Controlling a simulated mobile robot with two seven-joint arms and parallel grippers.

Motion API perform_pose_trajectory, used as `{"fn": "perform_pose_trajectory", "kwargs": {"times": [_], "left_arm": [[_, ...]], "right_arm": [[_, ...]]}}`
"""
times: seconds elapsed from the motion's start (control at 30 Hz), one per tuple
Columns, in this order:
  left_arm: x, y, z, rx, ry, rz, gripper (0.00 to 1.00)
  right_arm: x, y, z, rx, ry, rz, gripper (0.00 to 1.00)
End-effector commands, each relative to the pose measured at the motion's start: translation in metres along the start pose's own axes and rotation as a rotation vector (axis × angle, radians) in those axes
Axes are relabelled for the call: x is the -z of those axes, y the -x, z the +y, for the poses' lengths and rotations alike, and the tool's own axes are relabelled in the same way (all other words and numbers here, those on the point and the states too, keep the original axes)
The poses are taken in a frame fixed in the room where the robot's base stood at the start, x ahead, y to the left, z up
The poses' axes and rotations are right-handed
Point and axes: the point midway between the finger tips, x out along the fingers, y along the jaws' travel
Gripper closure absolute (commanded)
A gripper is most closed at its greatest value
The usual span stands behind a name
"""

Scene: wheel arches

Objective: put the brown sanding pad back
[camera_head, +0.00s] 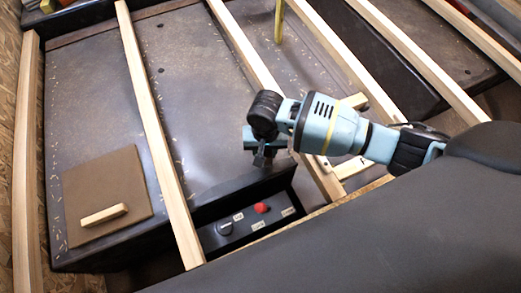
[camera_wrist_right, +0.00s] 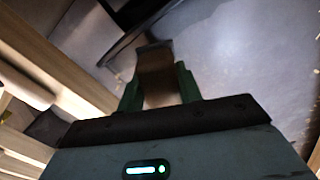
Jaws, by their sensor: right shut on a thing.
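My right gripper (camera_head: 262,150) hangs above the front edge of the dark machine table, just behind the control panel. In the right wrist view its green fingers (camera_wrist_right: 158,88) are shut on a brown block with a dark end, which looks like the brown sanding pad (camera_wrist_right: 156,78). In the head view the pad is mostly hidden by the gripper and too small to make out clearly. A flat brown square board (camera_head: 90,175) lies on the table at the left, with a pale wooden block (camera_head: 104,214) on it. My left gripper is not in view.
Long pale wooden slats (camera_head: 150,110) cross above the dark table (camera_head: 195,75), one between my right gripper and the brown board. The control panel (camera_head: 240,222) has a red button and a knob. The table between the slats is mostly bare, with scattered wood chips.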

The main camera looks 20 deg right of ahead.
Motion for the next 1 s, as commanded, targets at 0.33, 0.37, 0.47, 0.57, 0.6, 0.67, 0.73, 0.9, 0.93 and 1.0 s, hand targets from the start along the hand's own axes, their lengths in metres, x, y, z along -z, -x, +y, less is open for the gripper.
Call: {"fn": "perform_pose_trajectory", "kwargs": {"times": [0.33, 0.37, 0.47, 0.57, 0.6, 0.67, 0.73, 0.9, 0.93, 1.0], "left_arm": [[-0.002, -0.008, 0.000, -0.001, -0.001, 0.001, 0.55], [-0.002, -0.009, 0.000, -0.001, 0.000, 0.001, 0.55], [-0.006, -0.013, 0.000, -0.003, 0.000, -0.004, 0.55], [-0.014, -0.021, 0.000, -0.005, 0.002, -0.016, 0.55], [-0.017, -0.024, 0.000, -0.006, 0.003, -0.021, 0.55], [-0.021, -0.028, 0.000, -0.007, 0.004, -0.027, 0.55], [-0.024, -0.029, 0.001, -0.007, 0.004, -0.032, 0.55], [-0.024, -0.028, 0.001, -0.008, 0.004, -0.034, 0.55], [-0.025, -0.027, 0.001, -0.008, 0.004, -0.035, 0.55], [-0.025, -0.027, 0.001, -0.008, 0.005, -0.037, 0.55]], "right_arm": [[0.016, -0.001, -0.005, 0.000, 0.001, 0.000, 0.83], [0.017, -0.001, -0.006, 0.000, 0.001, 0.001, 0.83], [0.025, -0.003, -0.009, 0.001, 0.000, 0.002, 0.83], [0.023, -0.022, -0.007, -0.003, 0.002, -0.001, 0.83], [0.023, -0.029, -0.007, -0.003, 0.002, -0.002, 0.83], [0.023, -0.036, -0.007, -0.003, 0.001, -0.001, 0.83], [0.023, -0.039, -0.007, -0.001, 0.001, 0.000, 0.83], [0.023, -0.036, -0.008, 0.000, 0.000, 0.002, 0.83], [0.023, -0.036, -0.008, 0.000, 0.000, 0.002, 0.83], [0.023, -0.037, -0.008, 0.000, 0.000, 0.002, 0.83]]}}
